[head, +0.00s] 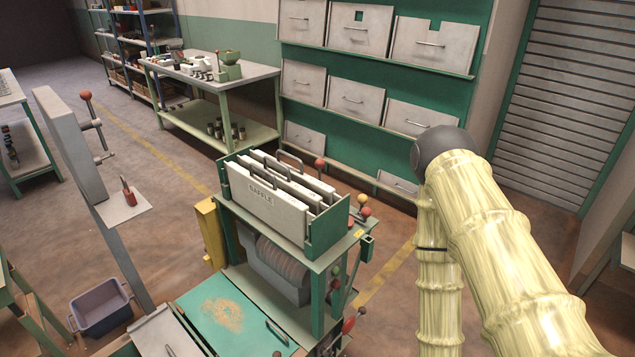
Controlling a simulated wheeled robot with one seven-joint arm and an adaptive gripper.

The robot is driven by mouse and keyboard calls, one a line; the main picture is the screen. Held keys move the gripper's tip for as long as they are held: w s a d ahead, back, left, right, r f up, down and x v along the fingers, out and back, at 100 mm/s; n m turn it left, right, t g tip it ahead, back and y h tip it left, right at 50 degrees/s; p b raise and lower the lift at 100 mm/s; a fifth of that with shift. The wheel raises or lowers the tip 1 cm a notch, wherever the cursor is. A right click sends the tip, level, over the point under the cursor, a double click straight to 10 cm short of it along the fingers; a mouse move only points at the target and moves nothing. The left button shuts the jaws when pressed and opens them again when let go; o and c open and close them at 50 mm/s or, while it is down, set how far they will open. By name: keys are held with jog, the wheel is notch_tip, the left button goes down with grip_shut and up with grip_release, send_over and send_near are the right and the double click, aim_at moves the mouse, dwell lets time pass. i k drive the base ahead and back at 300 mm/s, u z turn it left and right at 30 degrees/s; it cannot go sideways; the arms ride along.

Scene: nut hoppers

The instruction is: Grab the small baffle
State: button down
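A green-ended rack (328,230) stands on top of the machine in the middle of the head view. Its pale front face (262,203) reads "BAFFLE". Several pale upright plates with dark loop handles stand in it, side by side. One rear handle (290,157) sticks up highest. The plates overlap and their lower parts are hidden, so I cannot tell which one is the small baffle. My arm, in a pale yellow sleeve, is at the right, apart from the rack. My gripper is out of the picture.
Knobbed levers (365,211) stand at the machine's right side, close to the rack. A grey post with a red-knobbed lever (86,96) rises at the left. A teal tray (205,303) lies low in front. A green workbench (218,82) and wall hoppers (355,98) are behind.

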aim_at(288, 216)
jog(key=u, duration=3.15)
jog(key=k, duration=1.3)
jog(key=z, duration=1.2)
